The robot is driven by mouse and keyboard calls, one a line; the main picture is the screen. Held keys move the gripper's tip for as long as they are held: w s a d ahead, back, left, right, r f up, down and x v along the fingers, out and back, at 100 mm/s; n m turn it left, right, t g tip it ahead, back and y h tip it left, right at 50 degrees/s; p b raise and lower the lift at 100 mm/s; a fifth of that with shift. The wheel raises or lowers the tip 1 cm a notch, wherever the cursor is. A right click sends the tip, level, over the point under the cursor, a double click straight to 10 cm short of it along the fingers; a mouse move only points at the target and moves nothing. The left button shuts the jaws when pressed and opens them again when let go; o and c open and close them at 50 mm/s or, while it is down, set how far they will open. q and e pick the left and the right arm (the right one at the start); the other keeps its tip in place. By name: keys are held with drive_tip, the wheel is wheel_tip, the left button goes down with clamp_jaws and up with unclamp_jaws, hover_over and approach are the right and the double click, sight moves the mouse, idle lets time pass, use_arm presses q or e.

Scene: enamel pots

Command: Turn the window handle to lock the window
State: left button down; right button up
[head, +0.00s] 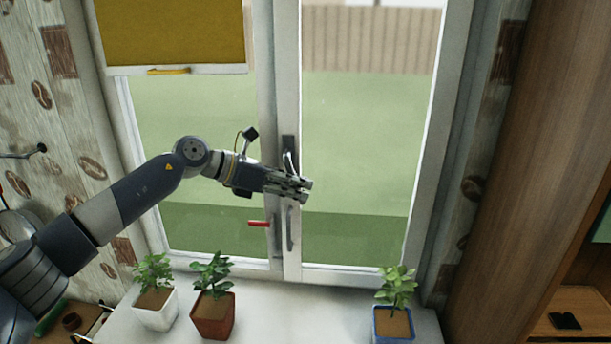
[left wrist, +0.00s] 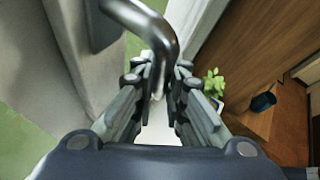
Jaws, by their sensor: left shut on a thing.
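The window handle (head: 289,158) has a dark base plate and a metal lever on the middle post of the white window (head: 288,60). My left gripper (head: 304,188) reaches it from the left and is shut on the lever. In the left wrist view the handle (left wrist: 150,25) is a bent metal bar, and its end passes down between the two fingers of the left gripper (left wrist: 160,95). The gripper partly hides the lever in the head view. My right gripper is out of view.
On the sill stand a white-potted plant (head: 155,312), a red-brown-potted plant (head: 213,318) and a blue-potted plant (head: 393,325). A yellow blind (head: 172,35) hangs at upper left.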

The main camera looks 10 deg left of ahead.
use_arm(q)
drive_tip(key=a+y, duration=0.1)
drive_tip(key=a+m+y+p, duration=0.1)
drive_tip(key=y, duration=0.1)
drive_tip(key=shift+a+f+g, duration=0.2)
drive_tip(key=shift+g, duration=0.1)
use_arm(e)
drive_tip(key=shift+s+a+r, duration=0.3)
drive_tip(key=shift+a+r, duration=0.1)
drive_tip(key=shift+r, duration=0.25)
use_arm(q)
drive_tip(key=shift+y, duration=0.3)
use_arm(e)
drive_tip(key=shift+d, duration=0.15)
use_arm(q)
drive_tip(key=c, duration=1.6)
unclamp_jaws()
